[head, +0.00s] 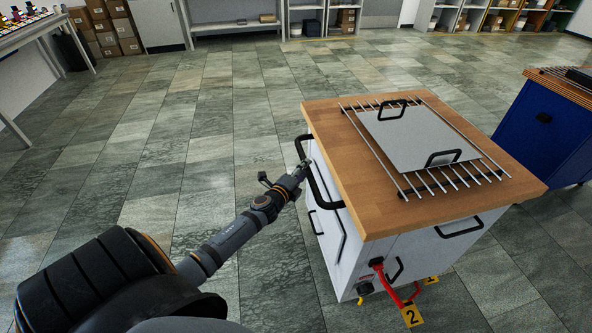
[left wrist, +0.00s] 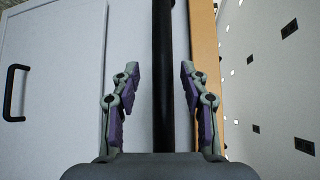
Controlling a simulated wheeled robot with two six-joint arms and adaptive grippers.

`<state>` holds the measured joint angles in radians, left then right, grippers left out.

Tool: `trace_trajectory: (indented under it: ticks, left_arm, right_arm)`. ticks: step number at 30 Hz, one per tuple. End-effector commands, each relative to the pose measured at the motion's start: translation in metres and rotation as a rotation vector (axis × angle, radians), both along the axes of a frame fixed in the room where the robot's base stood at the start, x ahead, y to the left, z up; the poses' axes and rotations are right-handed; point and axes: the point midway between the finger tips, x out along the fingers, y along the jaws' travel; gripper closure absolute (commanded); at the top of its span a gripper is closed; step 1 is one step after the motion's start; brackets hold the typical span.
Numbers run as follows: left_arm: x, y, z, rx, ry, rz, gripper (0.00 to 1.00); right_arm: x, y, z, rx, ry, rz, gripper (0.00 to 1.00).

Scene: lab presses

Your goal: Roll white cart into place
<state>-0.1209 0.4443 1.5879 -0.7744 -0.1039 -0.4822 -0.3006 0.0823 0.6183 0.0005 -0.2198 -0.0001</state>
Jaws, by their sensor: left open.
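The white cart (head: 385,247) stands to the right of centre in the head view, with a wooden top (head: 330,133) and black handles on its sides. My left gripper (head: 306,165) is at the long black handle (head: 318,178) on the cart's left side. In the left wrist view the open fingers of my left gripper (left wrist: 158,95) stand on either side of the black handle bar (left wrist: 163,60), with gaps between them and the bar. The cart's white side panel (left wrist: 60,60) shows behind. My right gripper is not in view.
A metal rack with a grey plate (head: 415,135) lies on the cart top. A blue cart (head: 545,130) stands at the right. Tiled floor on the left is clear; shelves line the back.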

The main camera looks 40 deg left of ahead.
Motion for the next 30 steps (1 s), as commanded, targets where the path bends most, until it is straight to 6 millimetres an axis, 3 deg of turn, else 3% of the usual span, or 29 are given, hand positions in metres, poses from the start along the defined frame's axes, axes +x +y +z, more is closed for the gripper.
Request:
trace_trajectory:
  ticks: [9, 13, 18, 30]
  left_arm:
    - [-0.074, -0.007, 0.009, 0.008, 0.004, -0.005, 0.55]
    - [-0.095, -0.008, 0.012, 0.006, 0.004, -0.001, 0.55]
    - [-0.106, -0.010, 0.016, 0.003, -0.002, -0.002, 0.55]
    - [-0.106, -0.010, 0.016, 0.000, -0.002, 0.000, 0.55]
  right_arm:
    - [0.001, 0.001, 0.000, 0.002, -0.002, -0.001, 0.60]
    - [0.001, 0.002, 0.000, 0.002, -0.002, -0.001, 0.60]
    - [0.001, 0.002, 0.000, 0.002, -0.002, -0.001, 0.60]
    - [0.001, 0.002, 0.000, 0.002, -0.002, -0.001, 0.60]
